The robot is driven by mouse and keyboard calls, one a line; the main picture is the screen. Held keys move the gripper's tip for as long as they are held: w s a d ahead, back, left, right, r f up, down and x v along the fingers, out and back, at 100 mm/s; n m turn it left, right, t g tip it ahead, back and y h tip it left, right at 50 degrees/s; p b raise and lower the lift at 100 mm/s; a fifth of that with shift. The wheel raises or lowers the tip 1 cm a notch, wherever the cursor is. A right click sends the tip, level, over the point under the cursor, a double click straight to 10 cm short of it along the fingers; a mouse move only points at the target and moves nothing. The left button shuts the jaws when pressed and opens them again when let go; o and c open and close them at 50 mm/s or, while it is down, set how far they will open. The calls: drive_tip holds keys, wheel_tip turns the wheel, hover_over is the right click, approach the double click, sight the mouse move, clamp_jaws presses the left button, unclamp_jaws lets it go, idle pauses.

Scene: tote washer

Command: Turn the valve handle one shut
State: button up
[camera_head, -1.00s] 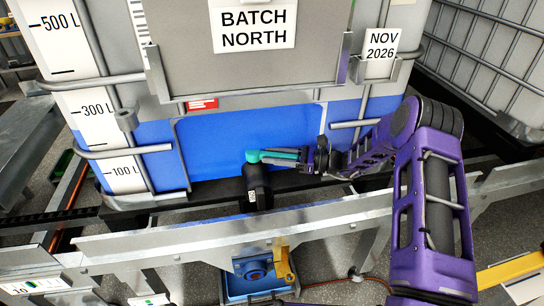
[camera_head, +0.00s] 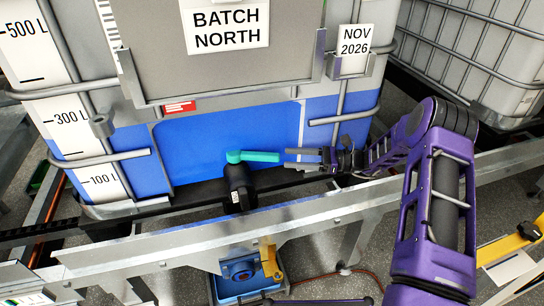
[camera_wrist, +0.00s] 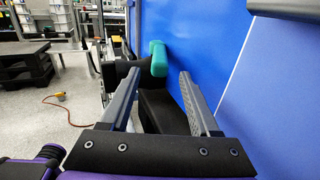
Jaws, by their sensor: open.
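The teal valve handle (camera_head: 255,156) sits on top of the black valve (camera_head: 238,188) at the foot of the tank. It points right, along the tank's blue front and crosswise to the valve body. My gripper (camera_head: 286,158) is open and empty just right of the handle's free end, its fingers pointing left at it. In the wrist view the handle (camera_wrist: 158,58) shows end-on, beyond and between the two spread fingertips (camera_wrist: 159,73). No contact is visible. The black valve body shows partly behind the fingers.
The tank (camera_head: 225,145) has a metal cage with bars close to my wrist. A grey rail (camera_head: 200,235) runs in front, below the valve. A blue box (camera_head: 240,274) with a yellow lever (camera_head: 270,258) stands under it. Another caged tank (camera_head: 480,60) is at the right.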

sight(260, 159)
drive_tip(key=d, duration=0.5)
drive_tip(key=shift+s+d, duration=0.2)
drive_tip(key=shift+d, duration=0.15)
